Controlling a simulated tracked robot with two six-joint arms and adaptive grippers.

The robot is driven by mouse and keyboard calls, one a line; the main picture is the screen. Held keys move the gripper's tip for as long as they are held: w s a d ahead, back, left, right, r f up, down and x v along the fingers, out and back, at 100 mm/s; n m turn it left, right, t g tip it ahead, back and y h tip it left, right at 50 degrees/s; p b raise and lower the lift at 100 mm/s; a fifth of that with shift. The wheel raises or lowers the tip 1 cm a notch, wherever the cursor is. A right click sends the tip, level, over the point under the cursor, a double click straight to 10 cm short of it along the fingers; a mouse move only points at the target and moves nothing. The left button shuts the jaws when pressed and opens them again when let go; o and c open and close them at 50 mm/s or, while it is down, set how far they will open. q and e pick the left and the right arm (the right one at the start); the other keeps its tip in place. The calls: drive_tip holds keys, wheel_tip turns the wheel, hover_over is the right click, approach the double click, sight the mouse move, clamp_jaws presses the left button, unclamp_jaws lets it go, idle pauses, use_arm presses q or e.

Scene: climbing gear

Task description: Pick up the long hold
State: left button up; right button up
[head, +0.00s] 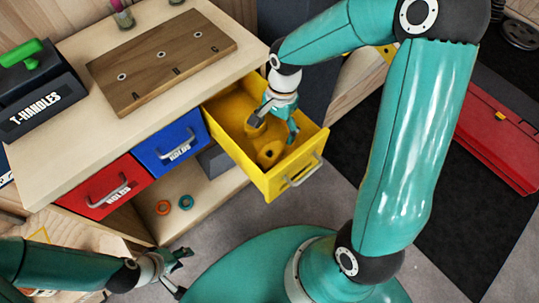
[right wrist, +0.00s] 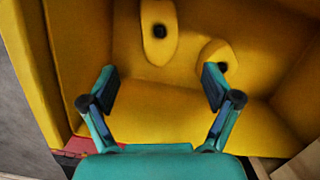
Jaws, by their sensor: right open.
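The yellow drawer (head: 312,158) is pulled open, with yellow holds inside. In the right wrist view, a long yellow hold (right wrist: 157,18) with a dark bolt hole lies beyond my fingertips, cut by the top edge. A second, rounder yellow hold (right wrist: 216,50) lies to its right, partly behind a finger. My right gripper (head: 277,124) reaches down into the drawer; its fingers (right wrist: 160,85) are open with nothing between them. In the head view, one yellow hold (head: 268,153) shows below the gripper; which one it is, I cannot tell. My left gripper (head: 181,273) is open and empty at lower left.
The yellow drawer's walls stand close around my right gripper. Blue (head: 170,145) and red (head: 105,187) drawers are shut. On the cabinet top are a wooden board (head: 160,60) and a T-handles box (head: 40,92). Orange and teal rings lie on the lower shelf. A red case (head: 497,130) lies at right.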

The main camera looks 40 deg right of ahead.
hover_over(270, 153)
drive_tip(key=d, duration=0.1)
wheel_tip(270, 153, down, 5)
drive_tip(key=shift+w+d+r, duration=0.1)
drive_tip(key=shift+d+r, duration=0.05)
drive_tip(key=shift+a+f+b, duration=0.1)
drive_tip(key=shift+a+f, duration=0.1)
drive_tip(key=shift+f, duration=0.65)
drive_tip(key=shift+a+f+b, duration=0.1)
drive_tip(key=shift+a+f, duration=0.1)
drive_tip(key=shift+f, duration=0.7)
drive_tip(key=shift+a+f+b, duration=0.1)
drive_tip(key=shift+a+f, duration=0.1)
drive_tip(key=shift+f, duration=0.65)
drive_tip(key=c, duration=1.3)
drive_tip(key=shift+c, duration=0.5)
drive_tip(key=shift+r, duration=0.15)
